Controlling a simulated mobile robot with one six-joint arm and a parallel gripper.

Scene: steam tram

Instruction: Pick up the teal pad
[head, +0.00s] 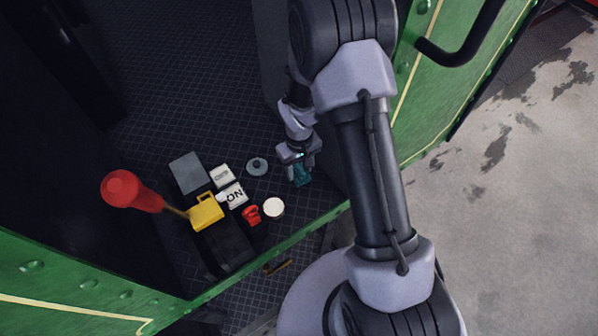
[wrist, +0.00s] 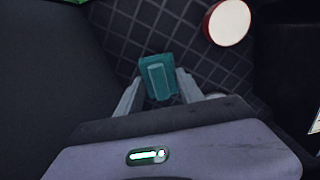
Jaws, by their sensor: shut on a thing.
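The teal pad (head: 301,175) shows at the end of my arm in the head view, at the right side of the dark tiled floor. My gripper (head: 298,163) is shut on it and covers its upper part there. In the wrist view, the teal pad (wrist: 158,77) sits between the two grey fingers of my gripper (wrist: 159,90), with a raised block on its face. Whether the pad is clear of the floor I cannot tell.
A white round thing (head: 273,207), a small red item (head: 251,215), a grey disc (head: 257,166), white labelled blocks (head: 233,195), a yellow can (head: 206,212) and a grey box (head: 188,173) lie left of my gripper. Green walls (head: 90,285) edge the floor.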

